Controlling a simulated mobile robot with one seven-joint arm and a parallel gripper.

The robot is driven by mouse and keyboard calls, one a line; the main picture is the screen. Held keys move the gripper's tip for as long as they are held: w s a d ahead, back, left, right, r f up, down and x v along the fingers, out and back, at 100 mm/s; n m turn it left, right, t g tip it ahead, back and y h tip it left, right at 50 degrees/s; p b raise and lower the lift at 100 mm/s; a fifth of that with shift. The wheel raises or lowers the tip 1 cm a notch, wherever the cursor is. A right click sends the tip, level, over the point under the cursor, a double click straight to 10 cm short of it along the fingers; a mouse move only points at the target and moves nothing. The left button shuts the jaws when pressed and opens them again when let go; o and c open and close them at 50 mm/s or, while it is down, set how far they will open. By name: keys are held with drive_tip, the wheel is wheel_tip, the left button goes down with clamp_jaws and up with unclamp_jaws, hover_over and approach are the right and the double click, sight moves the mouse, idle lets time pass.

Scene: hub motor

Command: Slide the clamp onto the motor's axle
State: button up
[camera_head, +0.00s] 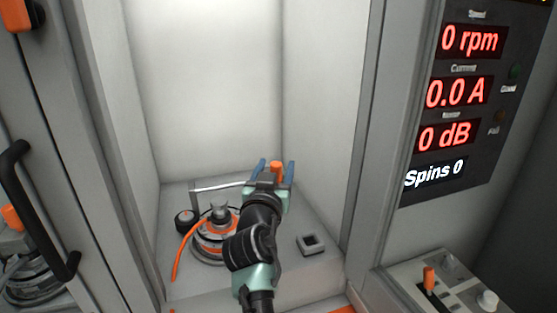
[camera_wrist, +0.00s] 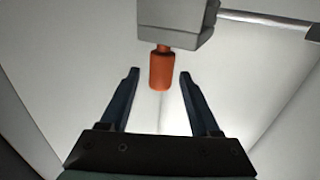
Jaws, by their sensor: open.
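The hub motor (camera_head: 212,240), ringed in orange, stands on the floor of a grey bay in the head view. Its metal axle (camera_head: 220,210) points up. A thin pale rod (camera_head: 222,187) runs behind the axle towards my gripper (camera_head: 276,168). In the wrist view the rod (camera_wrist: 265,19) is beside a grey block (camera_wrist: 178,22) with an orange handle (camera_wrist: 162,72), which appears to be the clamp. The handle also shows in the head view (camera_head: 277,169). My gripper is open, with one blue finger on each side of the handle and gaps between.
A small square grey block with a dark opening (camera_head: 311,243) lies right of my arm on the bay floor. Bay walls stand close on both sides. A display panel (camera_head: 460,95) and a control box with an orange lever (camera_head: 429,279) are at right.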

drive_tip(key=shift+w+d, duration=0.15)
drive_tip(key=shift+w, duration=0.85)
drive_tip(key=shift+w+d, duration=0.15)
drive_tip(key=shift+w, duration=0.85)
clamp_jaws()
